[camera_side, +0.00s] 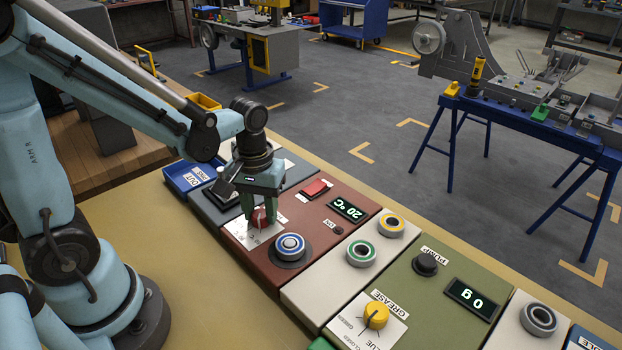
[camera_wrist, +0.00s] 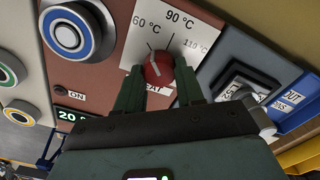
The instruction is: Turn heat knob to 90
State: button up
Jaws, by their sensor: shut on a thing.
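The red heat knob (camera_wrist: 159,72) sits on a white dial plate (camera_wrist: 140,37) marked 60 °C, 90 °C and 110 °C in the wrist view. A pale line on the knob seems to lean toward the upper left, between 60 and 90; its exact reading is hard to tell. My gripper (camera_wrist: 160,80) is shut on the knob, with one dark green finger on each side. In the side view my gripper (camera_side: 261,203) points down over the red-brown panel, and the knob (camera_side: 260,218) shows between the fingers. The display (camera_side: 348,209) reads 20 °C.
A red rocker switch (camera_side: 315,189) and a blue-ringed button (camera_side: 290,246) stand close to the knob. A blue tray (camera_side: 188,177) lies beyond. The green panel (camera_side: 420,290) carries a yellow valve knob (camera_side: 376,314).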

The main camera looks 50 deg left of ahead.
aim_at(261, 213)
jog(key=m, duration=0.4)
jog(key=shift+d+m, duration=0.1)
jog(key=shift+m, duration=2.2)
jog(key=o, duration=1)
jog(key=shift+o, duration=0.2)
jog(key=shift+r, duration=0.1)
notch_tip(261, 213, up, 12)
